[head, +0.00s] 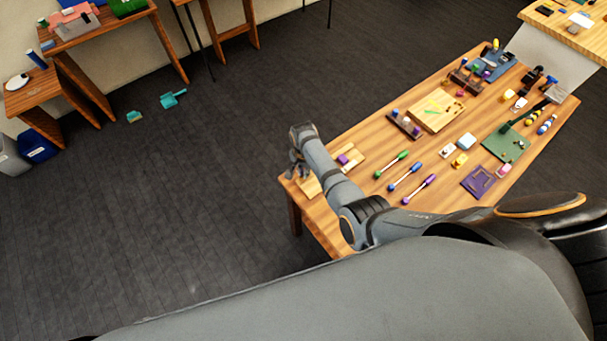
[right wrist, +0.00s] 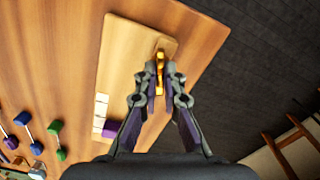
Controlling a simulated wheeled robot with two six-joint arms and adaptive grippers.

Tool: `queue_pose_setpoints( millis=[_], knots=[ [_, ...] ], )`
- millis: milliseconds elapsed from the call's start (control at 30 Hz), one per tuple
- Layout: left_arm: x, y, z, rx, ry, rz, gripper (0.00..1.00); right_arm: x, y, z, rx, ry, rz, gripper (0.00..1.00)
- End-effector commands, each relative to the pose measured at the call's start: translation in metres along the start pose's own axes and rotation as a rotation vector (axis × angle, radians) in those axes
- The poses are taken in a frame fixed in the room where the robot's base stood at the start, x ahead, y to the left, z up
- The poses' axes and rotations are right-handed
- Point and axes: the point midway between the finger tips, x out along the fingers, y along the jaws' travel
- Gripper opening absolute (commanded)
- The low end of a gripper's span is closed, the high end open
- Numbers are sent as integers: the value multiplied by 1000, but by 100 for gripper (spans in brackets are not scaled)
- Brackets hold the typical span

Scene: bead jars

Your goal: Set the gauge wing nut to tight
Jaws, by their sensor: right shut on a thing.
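A light wooden board (right wrist: 120,48) lies near the table corner in the right wrist view, with a purple block (right wrist: 111,129) and a row of white pieces (right wrist: 100,108) on it. A small golden-yellow piece (right wrist: 160,58), which looks like the wing nut, stands at the board's edge. My right gripper (right wrist: 160,78) is shut on this piece, with its fingertips on both sides of it. In the head view my right gripper (head: 296,165) is at the table's left end, over the board (head: 309,186); the nut is hidden there. My left gripper is not in view.
The wooden table (head: 350,220) holds several dumbbell-like tools, such as a green one (head: 391,164), close to the board. A purple tray (head: 478,181) and a green mat (head: 505,145) lie farther right. Dark floor is open beyond the table's left edge.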

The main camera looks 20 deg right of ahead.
Motion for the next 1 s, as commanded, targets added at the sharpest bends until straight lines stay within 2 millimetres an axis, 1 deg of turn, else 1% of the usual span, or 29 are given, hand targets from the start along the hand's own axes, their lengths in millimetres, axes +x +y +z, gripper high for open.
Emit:
queue_pose_setpoints(
  millis=[33, 133, 467, 633, 733, 1000],
  knots=[
    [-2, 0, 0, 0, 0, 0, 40, -1, 0, 0, 45, 0, 1, 0],
    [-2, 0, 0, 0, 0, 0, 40, 0, 0, 0, 96, 0, 0, 0],
    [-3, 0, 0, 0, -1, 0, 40, -1, 0, 0, 113, 1, 0, 0],
    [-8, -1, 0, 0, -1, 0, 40, -2, 0, -1, 279, 1, 0, 0],
    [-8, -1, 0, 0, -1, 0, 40, -1, 0, 0, 343, 1, 0, 0],
    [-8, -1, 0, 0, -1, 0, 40, 0, 0, 0, 350, 1, 0, 0]
  ],
)
